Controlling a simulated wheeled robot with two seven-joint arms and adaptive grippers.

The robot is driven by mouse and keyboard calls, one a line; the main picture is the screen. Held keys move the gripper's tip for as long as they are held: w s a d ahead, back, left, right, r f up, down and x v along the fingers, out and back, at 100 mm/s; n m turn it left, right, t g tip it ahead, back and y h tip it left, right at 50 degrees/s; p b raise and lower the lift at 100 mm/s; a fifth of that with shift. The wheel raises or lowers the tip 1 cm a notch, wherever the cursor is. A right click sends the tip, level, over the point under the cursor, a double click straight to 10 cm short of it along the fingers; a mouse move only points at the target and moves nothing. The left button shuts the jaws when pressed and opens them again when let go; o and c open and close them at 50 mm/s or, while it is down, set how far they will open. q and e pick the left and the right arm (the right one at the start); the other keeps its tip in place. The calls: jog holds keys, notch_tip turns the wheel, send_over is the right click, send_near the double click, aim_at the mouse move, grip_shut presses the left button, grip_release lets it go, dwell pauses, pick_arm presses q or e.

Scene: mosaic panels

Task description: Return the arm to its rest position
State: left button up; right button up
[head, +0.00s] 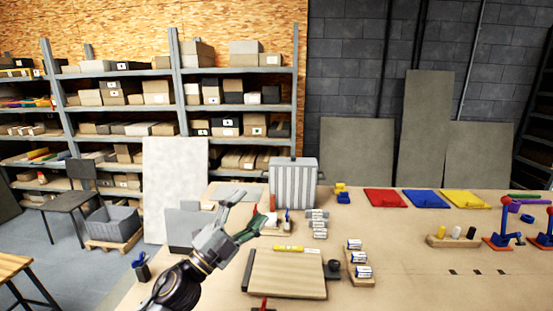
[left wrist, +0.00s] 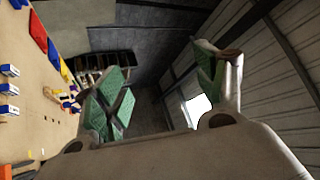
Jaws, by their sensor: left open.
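My left gripper (head: 250,220) is raised over the left part of the workbench (head: 410,285) in the head view, with its arm coming in from the lower left. Its fingers are spread apart with nothing between them. In the left wrist view the green-padded fingers of the left gripper (left wrist: 165,95) stand wide open, with the wall and ceiling behind. My right gripper is not in either view.
A wooden board (head: 287,274) lies before the gripper, with a yellow level (head: 296,249) behind it. A ribbed grey case (head: 293,182) stands at the back. The bench's front right is mostly clear.

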pick_arm(q)
jog(key=s+a+f+n+g+y, duration=0.2)
jog(key=s+a+f+n+y, duration=0.1)
jog(key=a+f+n+y, duration=0.75)
jog(key=s+a+f+n+g+y, duration=0.25)
jog(key=a+f+n+y, duration=0.45)
jog(key=f, duration=0.7)
jog(key=s+d+f+n+g+h, duration=0.1)
jog(key=s+f+g, duration=0.45)
jog(key=s, duration=0.45)
jog(key=s+d+f+n+g+h, duration=0.15)
jog(key=s+f+g, duration=0.25)
jog(key=s+f, duration=0.4)
jog(key=s+f+g+b, duration=0.1)
jog(key=s+f+b, duration=0.15)
jog(key=f, duration=1.55)
jog(key=s+f+b, duration=0.1)
jog(key=f+b, duration=0.2)
jog(key=f, duration=1.6)
jog(key=s+a+f+b, duration=0.2)
jog(key=s+f, duration=0.9)
jog(key=f, duration=0.1)
jog(key=s+a+f+g+b, duration=0.1)
jog(key=s+a+f+b, duration=0.1)
jog(key=s+f, duration=0.9)
jog(key=shift+a+f+m+g, duration=0.25)
jog(key=shift+f+m+g, duration=0.05)
jog(key=shift+f, duration=0.7)
